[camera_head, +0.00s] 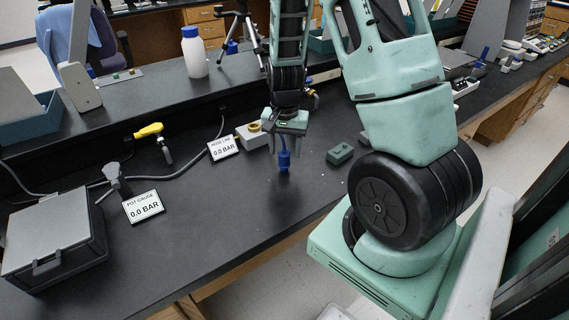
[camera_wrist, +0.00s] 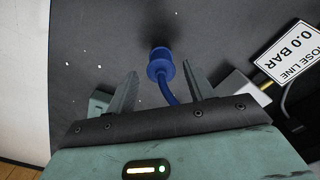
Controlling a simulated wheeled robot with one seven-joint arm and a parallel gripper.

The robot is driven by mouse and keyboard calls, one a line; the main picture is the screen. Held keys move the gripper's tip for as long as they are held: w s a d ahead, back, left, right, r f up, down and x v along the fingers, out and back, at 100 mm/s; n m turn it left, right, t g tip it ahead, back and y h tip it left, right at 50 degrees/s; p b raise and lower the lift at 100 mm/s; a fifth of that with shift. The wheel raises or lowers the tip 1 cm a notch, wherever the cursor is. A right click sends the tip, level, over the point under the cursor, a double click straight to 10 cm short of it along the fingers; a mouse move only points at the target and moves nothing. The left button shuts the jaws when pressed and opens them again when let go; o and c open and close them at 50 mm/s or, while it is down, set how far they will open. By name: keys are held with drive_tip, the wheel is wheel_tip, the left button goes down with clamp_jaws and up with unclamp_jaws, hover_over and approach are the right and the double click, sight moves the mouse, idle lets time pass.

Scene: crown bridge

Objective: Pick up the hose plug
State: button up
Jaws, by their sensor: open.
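The blue hose plug (camera_head: 284,160) shows just below my gripper in the head view, over the black bench. In the wrist view the hose plug (camera_wrist: 160,62) has a round blue head, with a curved blue hose or cord running back toward my gripper. My gripper (camera_head: 289,150) points down over the bench. In the wrist view the two fingers of my gripper (camera_wrist: 160,82) are apart, and the plug's head lies between and a little beyond their tips. I cannot tell whether a finger touches the plug.
A "HOSE LINE 0.0 BAR" sign (camera_head: 223,148) and a grey block with a brass ring (camera_head: 252,135) stand left of my gripper. A small grey-green block (camera_head: 340,153) lies to the right. A yellow-handled valve (camera_head: 150,131) and a "POT GAUGE" sign (camera_head: 143,207) are farther left.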

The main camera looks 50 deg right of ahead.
sight(284, 152)
wheel_tip(284, 152, down, 5)
drive_tip(key=shift+r, duration=0.15)
drive_tip(key=c, duration=1.1)
drive_tip(key=shift+r, duration=0.1)
